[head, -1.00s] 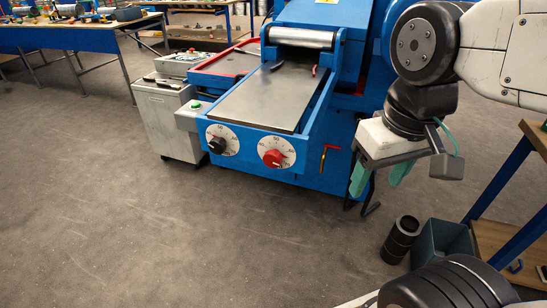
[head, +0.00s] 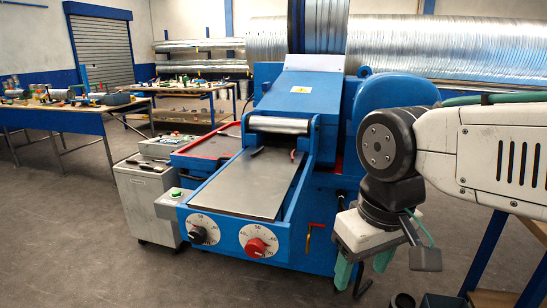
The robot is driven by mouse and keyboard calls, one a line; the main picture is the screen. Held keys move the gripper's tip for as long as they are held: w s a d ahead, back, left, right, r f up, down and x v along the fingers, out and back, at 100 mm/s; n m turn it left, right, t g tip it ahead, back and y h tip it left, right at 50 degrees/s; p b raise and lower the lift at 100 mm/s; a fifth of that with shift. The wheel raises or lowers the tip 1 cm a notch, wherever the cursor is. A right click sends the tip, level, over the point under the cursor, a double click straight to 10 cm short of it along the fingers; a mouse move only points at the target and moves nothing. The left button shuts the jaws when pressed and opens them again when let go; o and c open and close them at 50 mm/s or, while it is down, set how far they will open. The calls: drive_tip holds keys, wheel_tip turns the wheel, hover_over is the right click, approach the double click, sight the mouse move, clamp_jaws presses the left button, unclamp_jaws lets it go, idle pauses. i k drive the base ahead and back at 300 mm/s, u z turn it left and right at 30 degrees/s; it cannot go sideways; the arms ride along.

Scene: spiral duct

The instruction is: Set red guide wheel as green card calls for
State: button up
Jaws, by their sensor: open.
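The red guide wheel (head: 256,246) is a red knob on a white numbered dial, on the front of the blue machine (head: 225,228). The wheel's exact setting is too small to read. A black wheel (head: 198,235) on a similar dial sits to its left. My gripper (head: 363,269) hangs open and empty to the right of the machine's front, its green fingers pointing down, apart from both wheels. I cannot make out a green card in this view.
A grey cabinet (head: 147,208) and a green button box (head: 174,196) stand left. Workbenches (head: 60,118) are farther back. Floor in front is clear.

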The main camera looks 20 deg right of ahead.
sight(255, 248)
drive_tip(key=u, duration=1.8)
drive_tip(key=k, duration=0.45)
drive_tip(key=z, duration=1.8)
